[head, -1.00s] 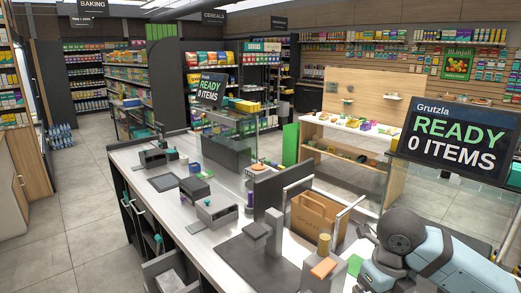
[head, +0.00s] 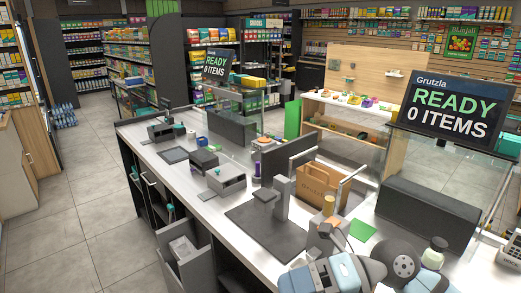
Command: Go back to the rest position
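My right arm shows at the lower right of the head view, with light blue links and a round grey joint over the counter's near end. A small dark and pale part at its far end, seemingly my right gripper (head: 326,236), is beside a yellow cylinder and an orange item. It is too small and overlapped to tell whether it is open or shut, or whether it holds anything. My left gripper is not in view.
The white counter (head: 215,203) carries a dark mat (head: 262,238), a grey stand (head: 282,195), a brown paper bag (head: 318,187), a green sheet (head: 362,230) and a bottle (head: 434,252). A screen (head: 458,108) reads READY, 0 ITEMS. The floor (head: 90,210) at left is clear.

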